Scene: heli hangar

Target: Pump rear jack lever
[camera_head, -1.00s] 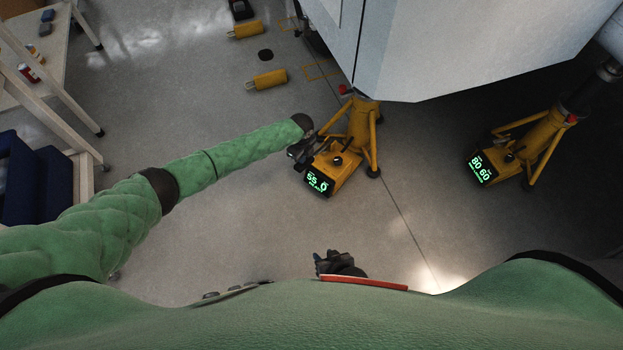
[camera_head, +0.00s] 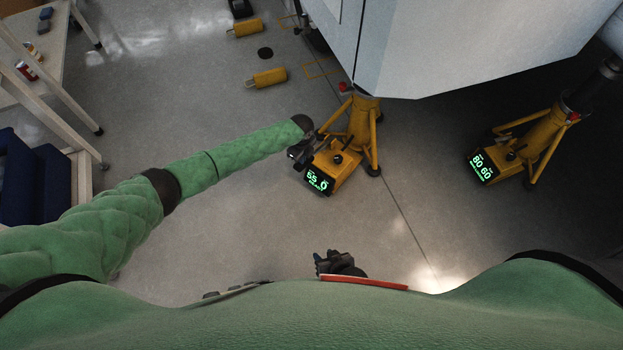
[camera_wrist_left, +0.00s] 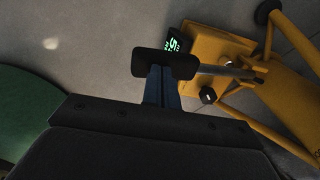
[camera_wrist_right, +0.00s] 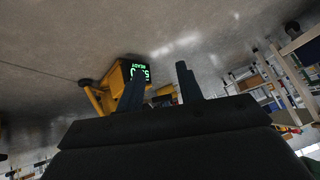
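A yellow jack (camera_head: 357,130) with a box and a green display stands beside the pale grey hull. It also shows in the left wrist view (camera_wrist_left: 220,45) and the right wrist view (camera_wrist_right: 100,98). My left gripper (camera_head: 300,154) is at the left side of its box. In the left wrist view my left fingers (camera_wrist_left: 163,85) are close together at the black end grip (camera_wrist_left: 185,66) of the grey lever (camera_wrist_left: 225,71), which runs right to the jack. The grip hides the fingertips. My right gripper (camera_head: 335,262) is low near my body; its fingers (camera_wrist_right: 160,85) are apart and empty.
A second yellow jack (camera_head: 535,135) with a display stands at the right. The hull (camera_head: 470,45) overhangs both jacks. Yellow chocks (camera_head: 267,78) lie on the floor at the back. A workbench (camera_head: 50,85) is at the left. The middle floor is clear.

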